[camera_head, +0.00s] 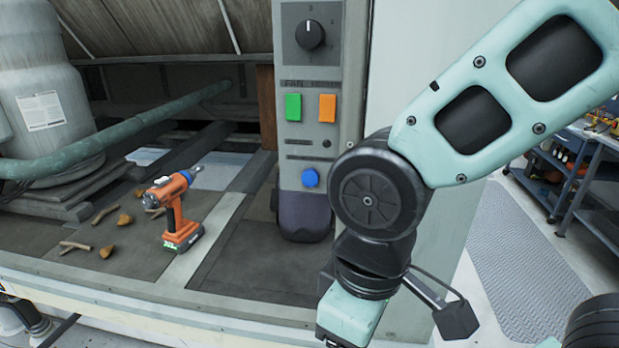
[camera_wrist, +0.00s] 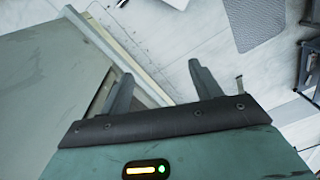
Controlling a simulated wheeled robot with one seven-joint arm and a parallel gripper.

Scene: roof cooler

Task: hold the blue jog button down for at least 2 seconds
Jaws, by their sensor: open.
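The blue jog button (camera_head: 310,178) is a small blue knob low on the grey control panel (camera_head: 312,230), below a green button (camera_head: 293,107) and an orange button (camera_head: 327,108). Nothing touches it. My gripper is out of sight below the frame in the head view, where my arm hangs to the right of the panel. In the wrist view my gripper (camera_wrist: 162,85) is open and empty, its two fingers apart over the cooler's edge and the floor. The blue button does not show in the wrist view.
A black rotary knob (camera_head: 310,34) tops the panel. An orange drill (camera_head: 173,212) stands on the cooler floor among brown debris (camera_head: 104,215). A green pipe (camera_head: 120,132) crosses at left. A pale wall (camera_head: 437,260) lies behind my arm. A workbench stands at right.

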